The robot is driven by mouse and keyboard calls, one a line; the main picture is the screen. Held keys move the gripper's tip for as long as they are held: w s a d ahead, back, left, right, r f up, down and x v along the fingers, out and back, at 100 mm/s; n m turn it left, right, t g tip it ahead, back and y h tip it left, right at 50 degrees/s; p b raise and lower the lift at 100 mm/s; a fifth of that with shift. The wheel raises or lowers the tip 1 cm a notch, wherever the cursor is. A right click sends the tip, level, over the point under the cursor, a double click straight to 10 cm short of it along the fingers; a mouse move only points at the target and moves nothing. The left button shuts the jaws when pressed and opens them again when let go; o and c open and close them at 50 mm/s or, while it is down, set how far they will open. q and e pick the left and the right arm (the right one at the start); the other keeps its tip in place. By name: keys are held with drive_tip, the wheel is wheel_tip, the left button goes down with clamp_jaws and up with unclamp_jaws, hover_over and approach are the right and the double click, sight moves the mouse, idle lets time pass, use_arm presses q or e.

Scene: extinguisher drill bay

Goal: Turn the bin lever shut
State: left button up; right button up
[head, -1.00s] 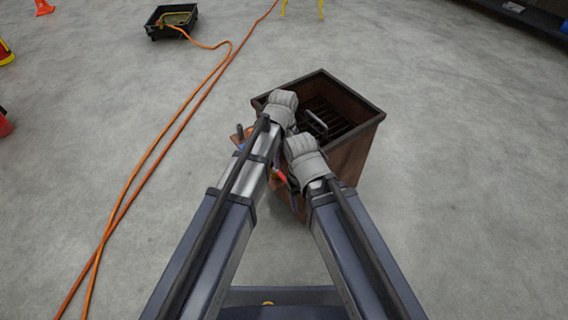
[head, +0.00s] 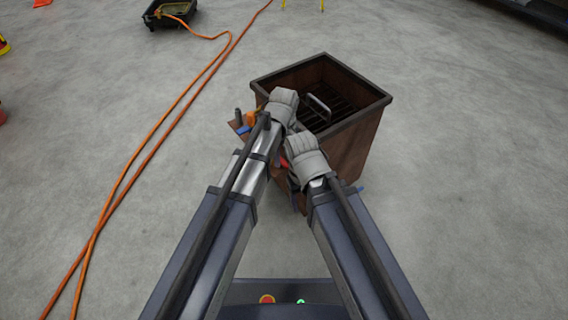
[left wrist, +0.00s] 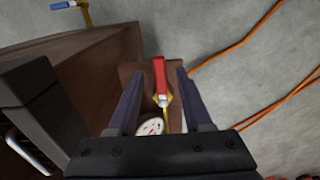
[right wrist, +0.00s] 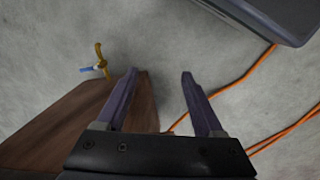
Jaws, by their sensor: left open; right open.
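The bin (head: 345,160) is an open-topped brown box with a dark rim and a grate inside. In the left wrist view, a red lever (left wrist: 160,75) with a brass-coloured fitting stands at a brown plate, above a round white gauge (left wrist: 150,126). My left gripper (left wrist: 159,75) is open, with one finger on either side of the red lever in that view; contact cannot be told. My right gripper (right wrist: 160,74) is open and empty, over the bin's side and the floor. In the head view my wrists hide much of the bin's near side.
A brass valve with a blue handle (right wrist: 100,65) shows beyond the bin's edge in the right wrist view. An orange hose (head: 150,150) runs along the floor at left to a black tray (head: 170,13). The floor right of the bin is clear.

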use_arm(q)
drive_tip(key=shift+f, duration=0.25)
clamp_jaws()
idle(1.4)
